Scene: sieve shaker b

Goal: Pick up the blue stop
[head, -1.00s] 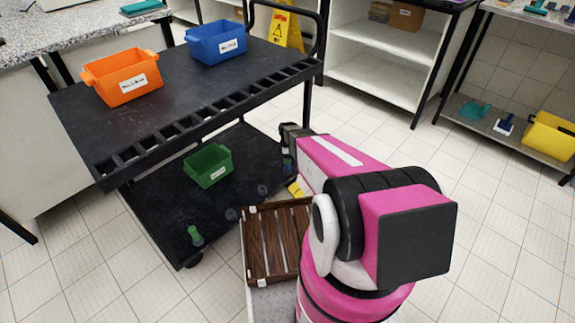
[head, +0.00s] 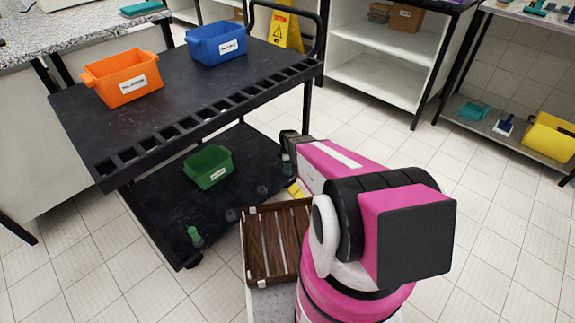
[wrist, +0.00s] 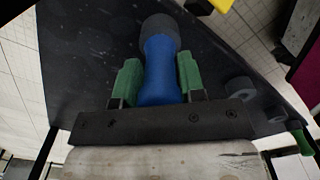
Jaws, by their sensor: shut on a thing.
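The blue stop (wrist: 160,70) has a blue waisted body and a dark grey round end. In the wrist view it sits between the two green fingers of my gripper (wrist: 159,78), which are shut on it from both sides. In the head view my gripper (head: 287,150) is at the right end of the cart's lower shelf. The stop is mostly hidden there by the gripper and arm. I cannot tell whether its grey end touches the shelf.
The black cart's lower shelf (head: 165,215) holds a green bin (head: 208,166), a green stop (head: 195,237) and dark grey pieces (head: 231,215). The upper shelf, with orange (head: 122,77) and blue (head: 216,43) bins, overhangs it. A wooden slatted crate (head: 262,240) stands in front.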

